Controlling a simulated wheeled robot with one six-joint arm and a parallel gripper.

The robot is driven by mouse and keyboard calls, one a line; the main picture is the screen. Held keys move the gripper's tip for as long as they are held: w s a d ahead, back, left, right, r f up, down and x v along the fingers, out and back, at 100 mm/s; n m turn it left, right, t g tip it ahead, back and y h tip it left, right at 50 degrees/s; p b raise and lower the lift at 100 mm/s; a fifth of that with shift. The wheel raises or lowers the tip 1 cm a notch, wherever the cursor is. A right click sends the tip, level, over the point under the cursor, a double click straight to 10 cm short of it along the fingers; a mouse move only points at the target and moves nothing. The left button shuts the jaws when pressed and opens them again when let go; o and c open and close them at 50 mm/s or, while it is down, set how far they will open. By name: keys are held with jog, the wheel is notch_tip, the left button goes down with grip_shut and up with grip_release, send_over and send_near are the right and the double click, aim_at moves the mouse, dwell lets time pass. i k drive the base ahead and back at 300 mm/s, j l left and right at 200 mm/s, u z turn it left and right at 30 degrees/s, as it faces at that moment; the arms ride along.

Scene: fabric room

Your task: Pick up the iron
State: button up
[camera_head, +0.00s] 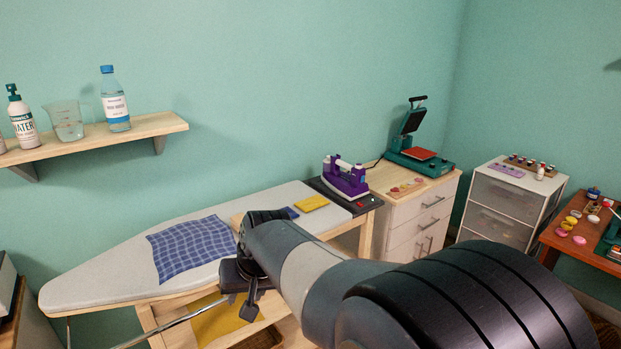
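The purple and white iron (345,180) sits on a dark rest (365,205) at the right end of the ironing board (110,260). My arm reaches in from the lower right and covers part of the board's front. The dark end of my arm, with what looks like my gripper (245,293), hangs at the board's front edge, to the left of the iron and nearer to me. It is well apart from the iron. Its fingers are small and dark, and I cannot tell whether they are open or shut.
A blue checked cloth (190,248) and a folded yellow cloth (311,203) lie on the board. A drawer cabinet (415,220) with a green heat press (420,155) stands right of the iron. A wall shelf (100,138) holds bottles and a jug.

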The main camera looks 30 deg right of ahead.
aim_at(348, 188)
jog(key=i+l+u, duration=0.1)
jog(key=l, duration=0.3)
jog(key=i+l, duration=0.2)
jog(key=l, duration=0.2)
jog(key=i+l+u, duration=0.15)
jog(key=l, duration=0.25)
jog(key=i+l+u, duration=0.1)
jog(key=l, duration=0.35)
jog(key=i+l+u, duration=0.1)
jog(key=l, duration=0.3)
jog(key=i+l, duration=0.1)
jog(key=l, duration=0.35)
jog(key=i+l, duration=0.1)
jog(key=l, duration=0.35)
jog(key=i+l, duration=0.15)
jog(key=l, duration=0.35)
jog(key=i+l, duration=0.1)
jog(key=l, duration=0.35)
jog(key=i+l, duration=0.1)
jog(key=l, duration=0.35)
jog(key=i+u, duration=0.05)
